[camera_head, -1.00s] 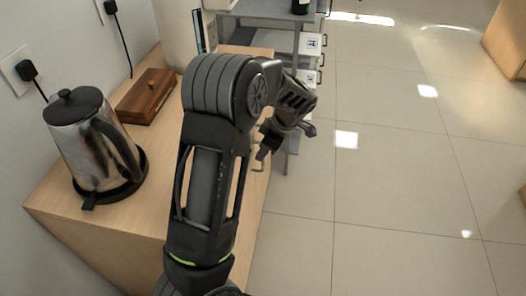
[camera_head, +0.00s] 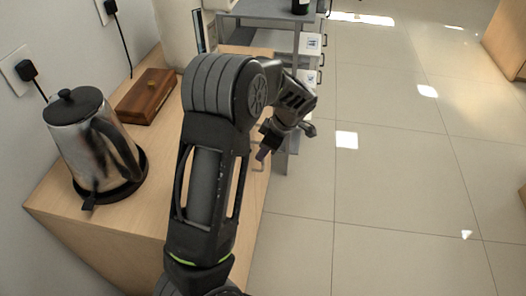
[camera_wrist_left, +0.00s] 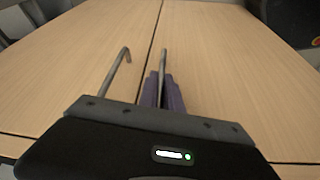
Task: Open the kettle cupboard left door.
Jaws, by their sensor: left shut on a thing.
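The kettle cupboard (camera_head: 80,232) is the light wood unit under the kettle. Its front shows in the left wrist view as two wooden door panels, the left panel (camera_wrist_left: 75,60) and the right panel (camera_wrist_left: 220,60), parted by a thin dark seam. They look flush. My left gripper (camera_head: 264,150) is at the cupboard front; its purple fingers (camera_wrist_left: 164,92) are shut around the bar handle (camera_wrist_left: 163,62) just right of the seam in that view. The other bar handle (camera_wrist_left: 117,72) is free, left of the seam. My arm hides part of the cupboard. My right gripper is not in view.
A steel kettle (camera_head: 85,140) on its dark base and a brown wooden box (camera_head: 147,95) stand on the cupboard top. A grey shelf unit (camera_head: 270,12) stands beyond. The tiled floor (camera_head: 390,190) to the right is clear.

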